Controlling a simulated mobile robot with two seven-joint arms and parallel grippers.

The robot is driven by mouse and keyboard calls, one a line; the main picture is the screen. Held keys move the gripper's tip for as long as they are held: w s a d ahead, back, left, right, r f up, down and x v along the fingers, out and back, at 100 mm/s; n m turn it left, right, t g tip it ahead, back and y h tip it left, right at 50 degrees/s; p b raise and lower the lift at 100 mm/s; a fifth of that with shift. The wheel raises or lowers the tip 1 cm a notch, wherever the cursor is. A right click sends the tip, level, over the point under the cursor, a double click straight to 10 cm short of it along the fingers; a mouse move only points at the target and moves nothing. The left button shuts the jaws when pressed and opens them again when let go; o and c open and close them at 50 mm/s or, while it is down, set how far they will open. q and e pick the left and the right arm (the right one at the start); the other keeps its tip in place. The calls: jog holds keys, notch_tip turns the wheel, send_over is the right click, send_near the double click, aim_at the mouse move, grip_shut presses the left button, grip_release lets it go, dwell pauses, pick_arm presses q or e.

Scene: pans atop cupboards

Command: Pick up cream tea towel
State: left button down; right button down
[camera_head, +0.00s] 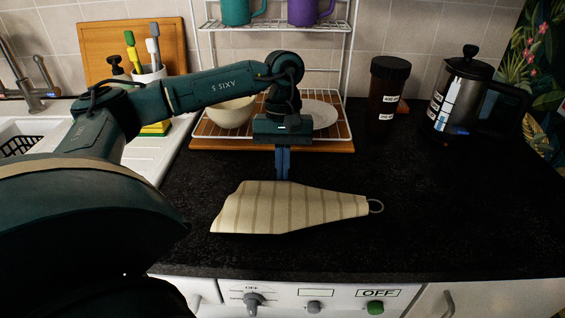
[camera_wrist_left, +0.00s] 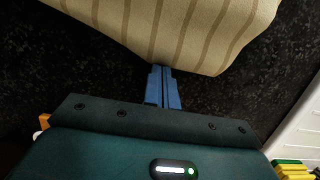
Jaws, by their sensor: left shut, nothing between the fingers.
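The cream tea towel (camera_head: 290,208) with darker stripes lies on the black worktop, with a small ring at its right end. It also fills the top of the left wrist view (camera_wrist_left: 190,25). My left gripper (camera_head: 283,177) points down at the towel's back edge. Its blue fingers are closed together with nothing between them, and in the left wrist view the fingertips (camera_wrist_left: 161,70) meet or overlap the towel's edge. I cannot tell whether they touch it. My right gripper is not in view.
Behind the gripper stands a wire rack (camera_head: 340,125) with a bowl (camera_head: 230,112) and a plate (camera_head: 322,114). A dark jar (camera_head: 387,90) and a French press (camera_head: 458,95) stand at the back right. The worktop (camera_head: 460,210) right of the towel is clear. A sink is at left.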

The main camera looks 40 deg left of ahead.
aim_at(280, 209)
pick_arm(q)
jog(key=s+d, duration=0.2)
jog(key=s+d+b, duration=0.1)
jog(key=s+d, duration=0.1)
jog(key=s, duration=0.1)
jog(key=s+d+b, duration=0.1)
jog(key=s+d, duration=0.1)
jog(key=s, duration=0.1)
jog(key=shift+d+f, duration=0.1)
jog(key=shift+d, duration=0.25)
jog(key=shift+s+d, duration=0.2)
jog(key=shift+s, duration=0.1)
